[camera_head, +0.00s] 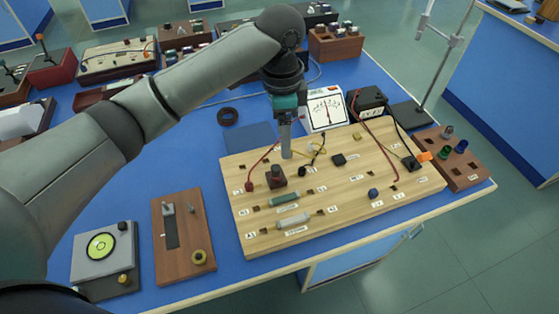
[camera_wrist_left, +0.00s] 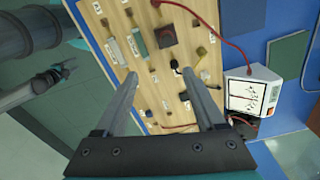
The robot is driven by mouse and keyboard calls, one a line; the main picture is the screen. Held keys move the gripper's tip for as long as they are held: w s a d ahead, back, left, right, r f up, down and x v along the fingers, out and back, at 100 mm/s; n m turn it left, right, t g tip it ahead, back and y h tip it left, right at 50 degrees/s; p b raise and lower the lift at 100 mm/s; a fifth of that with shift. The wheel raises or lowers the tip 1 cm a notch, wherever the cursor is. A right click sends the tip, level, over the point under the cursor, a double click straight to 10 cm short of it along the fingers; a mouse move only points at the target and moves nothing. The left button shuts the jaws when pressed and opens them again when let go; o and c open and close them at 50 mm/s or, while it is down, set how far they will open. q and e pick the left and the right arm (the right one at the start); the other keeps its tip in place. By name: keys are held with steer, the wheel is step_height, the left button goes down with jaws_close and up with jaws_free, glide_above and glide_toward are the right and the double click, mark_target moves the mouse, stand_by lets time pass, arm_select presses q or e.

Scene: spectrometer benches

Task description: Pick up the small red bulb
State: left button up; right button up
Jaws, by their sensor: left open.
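I cannot make out a small red bulb clearly in either view. A pale wooden circuit board (camera_head: 330,205) lies on the blue bench, with a dark red-brown block (camera_head: 275,180) topped by a grey knob-like part. The block also shows in the left wrist view (camera_wrist_left: 166,36), beyond my fingertips. At the board's right, a brown rack (camera_head: 464,178) holds green, blue and grey bulb-like pieces. My left gripper (camera_head: 287,153) points down above the board, just right of the block. In the left wrist view its fingers (camera_wrist_left: 159,76) stand apart with nothing between them.
A white meter (camera_head: 326,108) and a black box (camera_head: 369,101) stand behind the board, with red and black leads across it. A brown plate (camera_head: 184,250) and a grey device with a green dial (camera_head: 102,245) lie to the left. Blue bench shows between them.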

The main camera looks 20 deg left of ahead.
arm_select(q)
steer(key=w+a+r, duration=0.1)
steer(key=r, duration=0.1)
steer(key=b, duration=0.2)
glide_toward(276, 168)
steer(key=f, duration=0.5)
steer(key=shift+w+d+f, duration=0.2)
steer(key=shift+w+d, duration=0.2)
steer(key=f, duration=0.2)
steer(key=f+b, duration=0.1)
steer(key=f, duration=0.1)
steer(key=shift+s+a+f, duration=0.1)
steer(key=shift+s+a, duration=0.15)
steer(key=shift+s, duration=0.05)
steer(key=shift+f, duration=0.5)
arm_select(e)
steer(key=f, duration=0.2)
steer(key=s+f, duration=0.1)
steer(key=f, duration=0.1)
steer(key=shift+s+d, duration=0.1)
steer(key=shift+d, duration=0.05)
steer(key=shift+r, duration=0.1)
arm_select(q)
jaws_close()
